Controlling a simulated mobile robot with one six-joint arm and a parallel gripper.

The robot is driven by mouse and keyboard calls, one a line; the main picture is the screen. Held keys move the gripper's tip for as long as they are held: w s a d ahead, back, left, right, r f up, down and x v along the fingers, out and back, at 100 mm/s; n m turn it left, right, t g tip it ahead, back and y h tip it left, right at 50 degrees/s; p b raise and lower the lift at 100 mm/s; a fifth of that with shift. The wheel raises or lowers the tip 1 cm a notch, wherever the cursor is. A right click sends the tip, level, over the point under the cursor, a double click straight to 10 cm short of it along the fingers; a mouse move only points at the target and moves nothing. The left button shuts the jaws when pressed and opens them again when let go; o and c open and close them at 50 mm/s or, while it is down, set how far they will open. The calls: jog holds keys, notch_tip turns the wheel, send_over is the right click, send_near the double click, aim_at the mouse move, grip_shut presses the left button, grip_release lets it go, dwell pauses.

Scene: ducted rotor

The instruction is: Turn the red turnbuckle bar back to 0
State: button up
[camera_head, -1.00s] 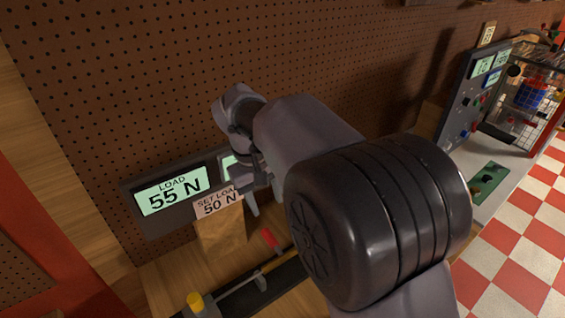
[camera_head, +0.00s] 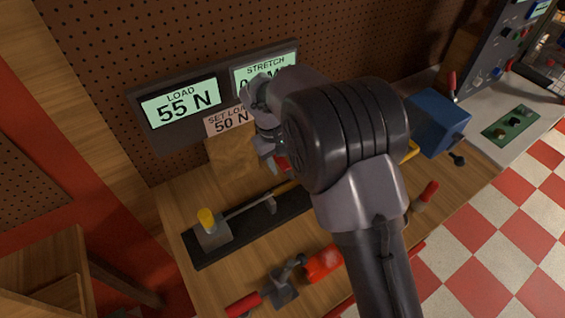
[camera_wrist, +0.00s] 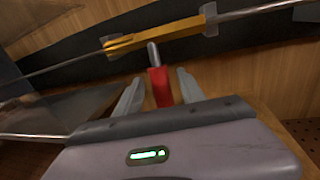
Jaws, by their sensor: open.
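The red turnbuckle bar (camera_wrist: 159,88) has a red grip and a grey metal tip. In the wrist view it points from the yellow turnbuckle body (camera_wrist: 170,42) toward my palm. My gripper (camera_wrist: 160,76) is open, with one finger on each side of the red grip and a gap showing on both sides. In the head view only a small red patch of the bar (camera_head: 284,163) shows beside my gripper (camera_head: 270,162); my arm hides most of the turnbuckle. The load display (camera_head: 180,102) reads 55 N. The set load label (camera_head: 230,120) reads 50 N.
The stretch display (camera_head: 265,72) is partly covered by my arm. A black rail (camera_head: 235,240) with a yellow-topped post (camera_head: 207,220) runs along the wooden bench. Red-handled clamps (camera_head: 285,285) lie in front. A blue box (camera_head: 438,122) stands at the right. Pegboard closes off the back.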

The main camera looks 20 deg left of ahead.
grip_shut()
dwell(1.4)
